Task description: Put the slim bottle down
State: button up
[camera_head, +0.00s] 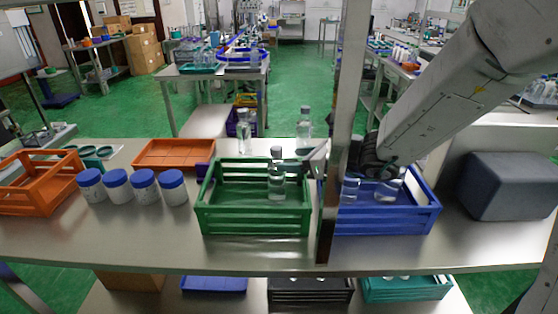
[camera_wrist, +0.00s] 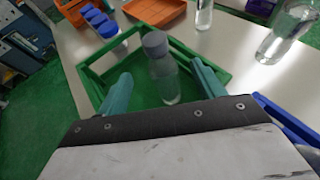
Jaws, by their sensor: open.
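A clear slim bottle with a grey cap (camera_head: 277,176) stands upright in the green crate (camera_head: 255,222), toward its right side. In the wrist view the same bottle (camera_wrist: 164,80) stands in the green crate (camera_wrist: 95,72), between the two teal fingers of my gripper (camera_wrist: 161,78). The fingers are apart, with a visible gap on each side of the bottle. In the head view my gripper (camera_head: 316,158) reaches in from the right, partly hidden by a metal post.
The metal post (camera_head: 342,120) rises at the bench front, beside the green crate. A blue crate (camera_head: 385,222) with clear bottles is right of it. Two bottles (camera_head: 244,131) (camera_head: 304,128) stand behind. Blue-capped jars (camera_head: 145,187) and an orange tray (camera_head: 172,153) are left.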

jog(key=shift+v, duration=2)
